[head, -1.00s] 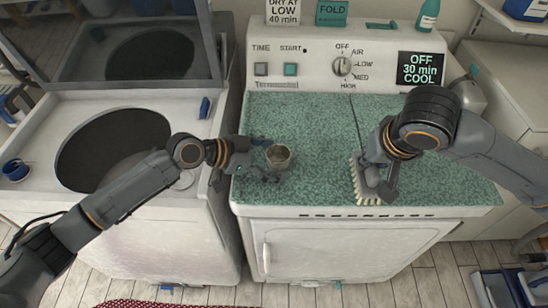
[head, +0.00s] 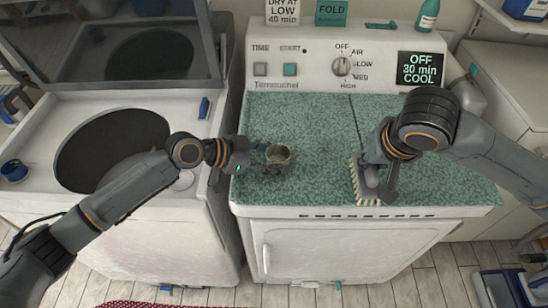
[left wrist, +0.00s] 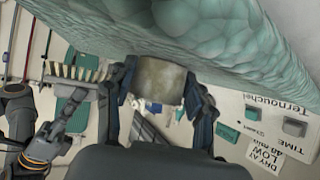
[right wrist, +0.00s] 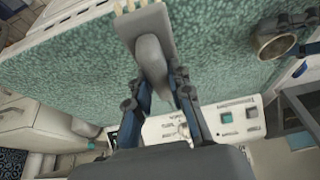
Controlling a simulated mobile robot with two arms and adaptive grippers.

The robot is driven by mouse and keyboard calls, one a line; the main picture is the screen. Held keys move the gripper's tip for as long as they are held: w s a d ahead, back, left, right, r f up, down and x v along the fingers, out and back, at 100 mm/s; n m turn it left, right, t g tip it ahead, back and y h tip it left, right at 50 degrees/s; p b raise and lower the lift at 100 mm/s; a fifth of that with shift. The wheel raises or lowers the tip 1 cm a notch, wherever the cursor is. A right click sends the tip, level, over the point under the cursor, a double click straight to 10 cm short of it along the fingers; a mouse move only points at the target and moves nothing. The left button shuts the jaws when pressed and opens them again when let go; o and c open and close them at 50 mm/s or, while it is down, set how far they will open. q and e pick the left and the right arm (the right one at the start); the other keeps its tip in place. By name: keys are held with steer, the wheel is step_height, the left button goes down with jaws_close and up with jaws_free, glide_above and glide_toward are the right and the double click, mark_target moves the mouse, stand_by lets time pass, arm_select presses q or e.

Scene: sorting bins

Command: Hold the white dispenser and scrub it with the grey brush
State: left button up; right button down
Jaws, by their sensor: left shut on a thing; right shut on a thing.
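In the left wrist view the dispenser (left wrist: 159,80) sits between the two fingers. The grey brush (head: 369,177) with pale bristles is to the right, apart from the dispenser. My right gripper (right wrist: 162,92) is shut on its grey handle (right wrist: 151,62). My right wrist partly covers the brush in the head view; I cannot tell whether its bristles touch the surface.
The dryer top (head: 310,115) is clear between the dispenser and the brush. The control panel (head: 300,65) rises behind it. The open washer (head: 210,130) is to the left, with a gap between the machines. A teal bottle (head: 428,16) stands on the panel.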

steer(key=shift+w+a, duration=0.1)
stand_by(0.5)
steer(key=w+a+r+n+y, duration=0.1)
steer(key=w+a+r+n, duration=0.15)
steer(key=w+a, duration=0.4)
steer(key=w+a+r+n+y, duration=0.1)
steer(key=w+a+r+n, duration=0.2)
steer(key=a, duration=0.6)
steer(key=shift+m, duration=0.65)
steer(key=shift+s+f, duration=0.15)
steer(key=shift+f, duration=0.95)
steer(key=shift+s+f, duration=0.1)
steer(key=shift+f, duration=0.95)
steer(key=shift+f, duration=0.55)
steer(key=shift+s+d, duration=0.2)
steer(key=shift+s, duration=0.3)
steer(key=shift+s+d, duration=0.2)
steer(key=shift+s, duration=0.25)
steer(key=shift+w+a, duration=0.1)
